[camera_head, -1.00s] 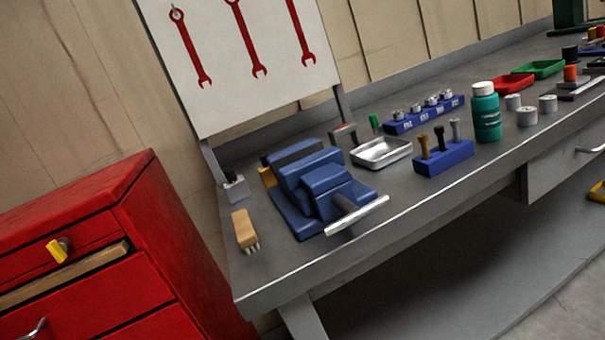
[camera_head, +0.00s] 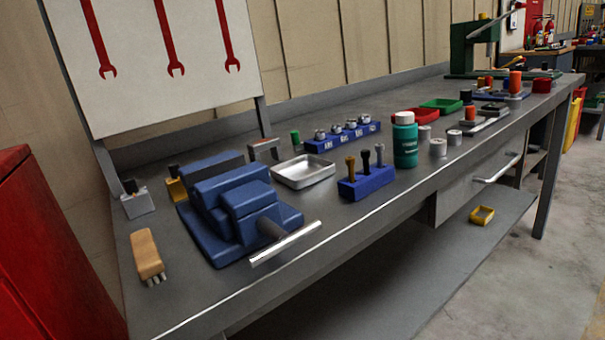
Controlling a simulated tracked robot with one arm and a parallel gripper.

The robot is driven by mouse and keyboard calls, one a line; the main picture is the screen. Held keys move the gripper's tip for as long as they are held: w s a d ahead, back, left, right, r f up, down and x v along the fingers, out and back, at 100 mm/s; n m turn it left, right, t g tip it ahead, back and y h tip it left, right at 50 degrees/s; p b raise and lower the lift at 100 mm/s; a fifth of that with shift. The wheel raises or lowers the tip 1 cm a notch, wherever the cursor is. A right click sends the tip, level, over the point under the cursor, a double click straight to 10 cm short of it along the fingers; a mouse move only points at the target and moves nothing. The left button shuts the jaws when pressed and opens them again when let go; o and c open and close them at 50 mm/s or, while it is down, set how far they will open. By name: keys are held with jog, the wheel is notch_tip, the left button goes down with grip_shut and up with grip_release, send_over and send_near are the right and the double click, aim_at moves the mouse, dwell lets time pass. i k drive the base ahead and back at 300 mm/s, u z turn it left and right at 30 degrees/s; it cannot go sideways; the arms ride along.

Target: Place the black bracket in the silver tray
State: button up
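The silver tray (camera_head: 304,171) lies on the workbench behind the blue vise and looks empty. I cannot make out a black bracket for sure in this view. A small grey arch-shaped piece with a reddish-brown mark (camera_head: 264,149) stands just left of the tray, apart from it. My gripper does not show in the view, so its state and anything in it are hidden.
A blue vise (camera_head: 235,205) with a silver handle fills the bench's near left. A red cabinet (camera_head: 45,255) is at left.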

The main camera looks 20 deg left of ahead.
aim_at(302, 174)
jog(key=i, duration=0.9)
